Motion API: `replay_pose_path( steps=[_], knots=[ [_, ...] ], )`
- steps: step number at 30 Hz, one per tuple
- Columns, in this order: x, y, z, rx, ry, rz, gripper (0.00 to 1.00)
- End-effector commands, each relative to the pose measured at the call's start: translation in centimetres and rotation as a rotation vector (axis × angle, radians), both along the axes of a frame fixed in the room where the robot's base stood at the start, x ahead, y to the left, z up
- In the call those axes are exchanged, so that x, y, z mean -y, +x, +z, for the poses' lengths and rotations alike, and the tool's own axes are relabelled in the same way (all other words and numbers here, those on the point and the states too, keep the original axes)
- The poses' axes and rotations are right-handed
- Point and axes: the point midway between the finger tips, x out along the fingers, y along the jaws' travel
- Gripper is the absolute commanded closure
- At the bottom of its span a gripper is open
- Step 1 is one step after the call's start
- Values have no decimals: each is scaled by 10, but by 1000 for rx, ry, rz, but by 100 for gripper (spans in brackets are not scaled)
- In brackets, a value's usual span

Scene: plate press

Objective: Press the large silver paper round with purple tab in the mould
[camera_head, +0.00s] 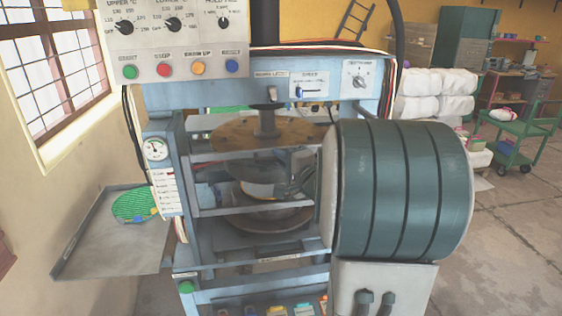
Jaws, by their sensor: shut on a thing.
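The blue press (160,95) stands in front of me with its work opening facing me. Inside it, a dark round upper die (258,166) hangs above the round lower mould (268,222). My gripper (290,186) is a dark shape inside the opening, between die and mould, reaching in from the right. It is shut on a pale silvery round (258,188), the silver paper round, whose near edge shows. The round is roughly level and looks just above the mould; I cannot tell whether it touches. No purple tab is visible on it. The jaw tips are mostly hidden.
A large banded teal cylinder (400,190) fills the right foreground and hides the press's right side. A grey side tray (105,245) at left holds green rounds (135,203) with coloured tabs. A control panel (180,40) sits on top. Press bars and posts leave little room around the opening.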

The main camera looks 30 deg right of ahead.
Motion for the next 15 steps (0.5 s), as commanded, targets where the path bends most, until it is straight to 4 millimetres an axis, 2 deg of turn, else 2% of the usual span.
replay_pose_path(
  steps=[1,6,10,15],
  knots=[
    [0,0,22,3,-2,0,100],
    [0,0,46,3,-1,0,100],
    [0,0,55,2,-1,0,100],
    [0,0,57,1,0,0,100]
  ],
)
